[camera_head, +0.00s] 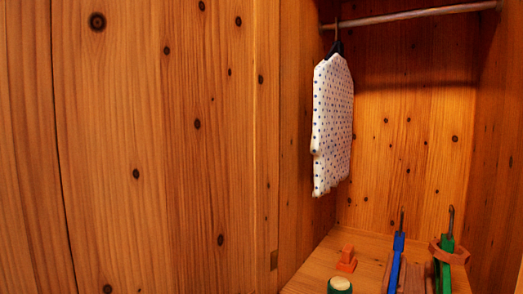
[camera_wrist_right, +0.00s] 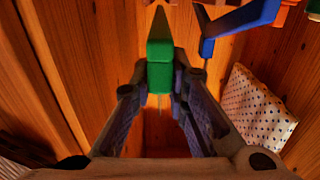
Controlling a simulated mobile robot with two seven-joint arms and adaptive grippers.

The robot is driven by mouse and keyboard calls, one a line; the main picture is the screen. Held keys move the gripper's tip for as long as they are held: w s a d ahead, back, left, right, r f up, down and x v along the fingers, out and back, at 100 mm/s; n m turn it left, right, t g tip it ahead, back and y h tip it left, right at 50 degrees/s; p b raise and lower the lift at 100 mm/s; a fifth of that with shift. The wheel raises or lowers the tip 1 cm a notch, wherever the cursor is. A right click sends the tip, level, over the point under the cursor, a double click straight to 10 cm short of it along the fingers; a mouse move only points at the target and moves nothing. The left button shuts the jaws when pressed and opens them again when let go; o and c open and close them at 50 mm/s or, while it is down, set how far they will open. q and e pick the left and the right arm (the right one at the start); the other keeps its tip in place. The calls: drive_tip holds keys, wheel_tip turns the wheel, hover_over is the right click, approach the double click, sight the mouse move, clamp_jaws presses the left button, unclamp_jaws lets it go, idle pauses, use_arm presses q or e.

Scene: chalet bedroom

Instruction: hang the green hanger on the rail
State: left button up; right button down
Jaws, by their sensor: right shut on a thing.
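The green hanger (camera_head: 446,266) stands at the lower right of the head view with its hook pointing up. In the right wrist view its green body (camera_wrist_right: 159,72) lies between the fingertips of my right gripper (camera_wrist_right: 160,85), which is shut on it. The rail (camera_head: 420,15) runs across the top of the wardrobe, well above the green hanger's hook. My left gripper is in neither view.
A white dotted garment (camera_head: 332,125) hangs at the rail's left end; it also shows in the wrist view (camera_wrist_right: 252,110). A blue hanger (camera_head: 397,262) stands left of the green one. An orange block (camera_head: 347,260) and a green pot (camera_head: 339,287) are nearby. The rail's middle and right are free.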

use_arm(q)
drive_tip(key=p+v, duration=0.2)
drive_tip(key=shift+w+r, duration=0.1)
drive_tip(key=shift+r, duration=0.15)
use_arm(e)
drive_tip(key=v, duration=0.5)
drive_tip(key=shift+s+a, duration=0.1)
drive_tip(key=shift+s, duration=0.05)
drive_tip(key=shift+r, duration=0.1)
